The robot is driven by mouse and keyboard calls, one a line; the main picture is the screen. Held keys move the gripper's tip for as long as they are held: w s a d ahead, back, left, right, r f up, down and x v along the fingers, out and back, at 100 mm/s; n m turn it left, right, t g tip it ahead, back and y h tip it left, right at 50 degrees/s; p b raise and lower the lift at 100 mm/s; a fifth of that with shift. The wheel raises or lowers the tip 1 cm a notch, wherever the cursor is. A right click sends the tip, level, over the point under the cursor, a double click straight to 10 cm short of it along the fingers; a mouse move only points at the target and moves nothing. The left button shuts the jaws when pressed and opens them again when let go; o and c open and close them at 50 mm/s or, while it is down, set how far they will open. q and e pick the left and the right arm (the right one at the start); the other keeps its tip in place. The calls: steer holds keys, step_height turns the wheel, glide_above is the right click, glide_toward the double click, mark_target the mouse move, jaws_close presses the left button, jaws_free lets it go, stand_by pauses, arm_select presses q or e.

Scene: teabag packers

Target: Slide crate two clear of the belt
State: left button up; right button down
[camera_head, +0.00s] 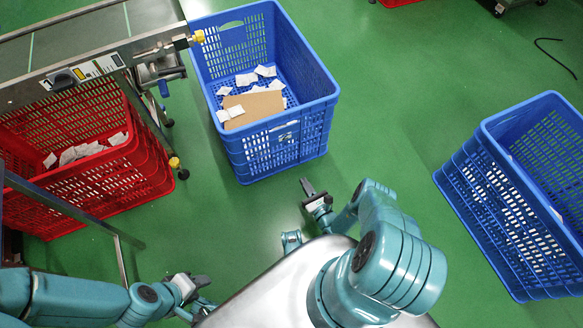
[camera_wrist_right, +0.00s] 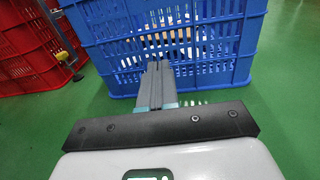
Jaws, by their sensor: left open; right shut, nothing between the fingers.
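A blue crate (camera_head: 283,158) stands on the floor off the end of the conveyor belt (camera_head: 75,48). It holds several white packets (camera_head: 246,79) and a brown cardboard piece (camera_head: 257,104). A red crate (camera_head: 160,178) with white packets sits partly under the belt frame. I cannot read which crate is number two. My right gripper (camera_head: 307,186) is shut and empty, just in front of the blue crate's near side. In the right wrist view its fingers (camera_wrist_right: 159,67) point at that crate's slotted wall (camera_wrist_right: 100,38); contact cannot be told. My left gripper (camera_head: 203,286) is open and low at the left, apart from both crates.
Another blue crate (camera_head: 480,180) stands at the far right. Green floor (camera_head: 390,90) is clear between the two blue crates. The belt's metal legs and a rail (camera_head: 70,208) stand at the left. A black cable (camera_head: 556,58) lies at the top right.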

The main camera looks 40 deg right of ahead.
arm_select(q)
steer(key=f+b, duration=0.2)
steer(key=a+f+b, duration=0.1)
steer(key=f, duration=0.1)
steer(key=shift+w+a+b, duration=0.1)
steer(key=shift+w+b, duration=0.2)
steer(key=shift+b, duration=0.05)
arm_select(e)
steer(key=w+d+h, duration=0.1)
steer(key=w+d, duration=0.4)
steer(key=w, duration=0.7)
steer(key=shift+w+f+m, duration=0.3)
steer(key=shift+w, duration=0.05)
arm_select(q)
steer(key=shift+w, duration=0.1)
